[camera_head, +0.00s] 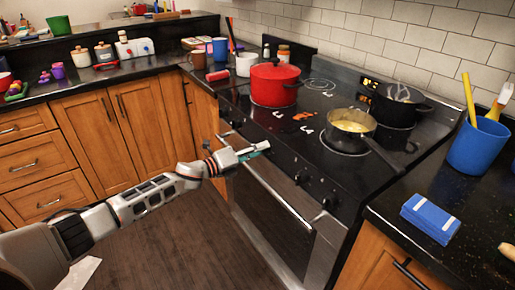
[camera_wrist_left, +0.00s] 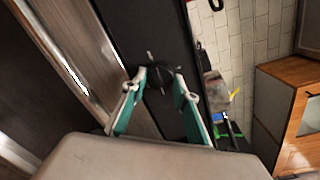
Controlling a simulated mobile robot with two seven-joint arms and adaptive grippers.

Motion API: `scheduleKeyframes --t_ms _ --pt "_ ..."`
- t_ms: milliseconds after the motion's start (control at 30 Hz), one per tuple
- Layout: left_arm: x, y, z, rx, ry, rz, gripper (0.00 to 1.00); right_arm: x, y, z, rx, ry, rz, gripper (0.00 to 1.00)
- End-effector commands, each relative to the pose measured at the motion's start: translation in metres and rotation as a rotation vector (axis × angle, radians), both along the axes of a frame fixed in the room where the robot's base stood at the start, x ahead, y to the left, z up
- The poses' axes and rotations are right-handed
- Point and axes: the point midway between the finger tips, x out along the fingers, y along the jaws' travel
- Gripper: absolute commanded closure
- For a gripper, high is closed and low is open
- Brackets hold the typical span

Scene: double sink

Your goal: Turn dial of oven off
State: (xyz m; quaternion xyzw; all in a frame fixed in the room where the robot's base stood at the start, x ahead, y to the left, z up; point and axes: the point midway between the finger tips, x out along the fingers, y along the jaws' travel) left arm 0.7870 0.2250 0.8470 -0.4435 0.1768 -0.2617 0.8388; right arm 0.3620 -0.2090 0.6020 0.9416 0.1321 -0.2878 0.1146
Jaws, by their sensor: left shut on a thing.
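The oven (camera_head: 290,215) has a black front panel with several dark dials, including a dial (camera_head: 300,178) and another dial (camera_head: 328,203) on its right part. My left gripper (camera_head: 259,150) reaches in from the left to the panel, above the oven handle. In the left wrist view, the teal fingers of my left gripper (camera_wrist_left: 159,84) are closed on either side of a dark round dial (camera_wrist_left: 160,76). A thin light line shows at that dial. In the head view the gripper hides the held dial. My right gripper is in neither view.
On the stove top stand a red pot (camera_head: 275,84), a pan (camera_head: 350,130) with yellow food and a dark pot (camera_head: 398,105). The floor (camera_head: 190,245) before the oven is clear.

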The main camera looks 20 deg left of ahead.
Motion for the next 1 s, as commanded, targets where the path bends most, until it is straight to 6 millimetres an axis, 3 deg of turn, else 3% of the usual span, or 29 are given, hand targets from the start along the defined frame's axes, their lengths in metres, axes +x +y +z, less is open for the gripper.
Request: scheduleKeyframes --t_ms 367,1000 --pt "0.001 0.0 0.005 -0.283 0.219 0.0 0.93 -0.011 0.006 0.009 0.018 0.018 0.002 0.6" --pt "0.001 0.001 0.004 -0.762 0.594 0.0 0.93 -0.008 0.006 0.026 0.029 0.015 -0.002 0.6"
